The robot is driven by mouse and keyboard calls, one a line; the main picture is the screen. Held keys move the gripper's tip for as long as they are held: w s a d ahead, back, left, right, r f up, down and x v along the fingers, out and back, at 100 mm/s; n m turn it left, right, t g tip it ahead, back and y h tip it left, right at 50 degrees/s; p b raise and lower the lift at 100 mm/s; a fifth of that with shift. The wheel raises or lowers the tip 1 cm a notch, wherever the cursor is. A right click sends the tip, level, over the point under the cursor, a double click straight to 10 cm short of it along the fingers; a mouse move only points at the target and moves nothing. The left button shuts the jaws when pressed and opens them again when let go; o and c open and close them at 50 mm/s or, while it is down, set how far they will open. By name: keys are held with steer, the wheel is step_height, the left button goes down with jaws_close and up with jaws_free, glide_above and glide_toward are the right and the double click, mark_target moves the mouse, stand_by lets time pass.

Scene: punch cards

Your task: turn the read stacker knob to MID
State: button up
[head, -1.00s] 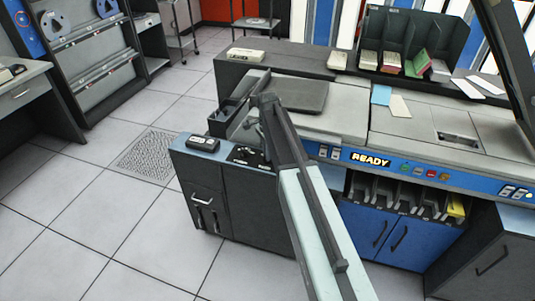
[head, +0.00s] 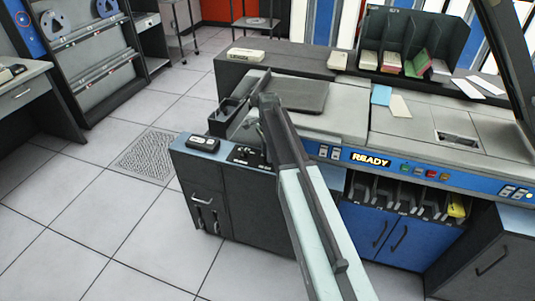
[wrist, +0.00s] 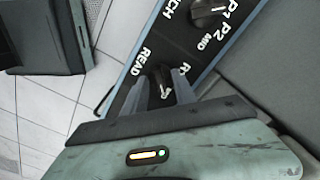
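In the wrist view a dark panel (wrist: 128,72) with a blue-grey edge carries white lettering. The read stacker knob (wrist: 160,84), black with a white pointer mark, sits by the word READ. My gripper (wrist: 160,80) has one finger on each side of this knob, and the fingers are apart. Whether they touch it is unclear. The knob's lower part and some labels are hidden by the fingers and gripper body. In the head view the knob panel (head: 243,156) is on the near left end of the machine, partly covered by my arm.
A second knob (wrist: 207,12) sits further up the panel, beside P1, P2 and MID. A small dark box (head: 203,143) lies left of the knob panel. The machine's blue strip (head: 400,168) has a READY light. Tiled floor (head: 110,220) is clear at the left.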

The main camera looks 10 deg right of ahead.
step_height(320, 180, up, 8)
steer(key=p, duration=0.8)
steer(key=shift+f, duration=0.1)
steer(key=shift+s+a, duration=0.1)
steer(key=shift+s, duration=0.1)
steer(key=s+n, duration=1.5)
steer(key=s, duration=0.7)
steer(key=shift+a, duration=0.2)
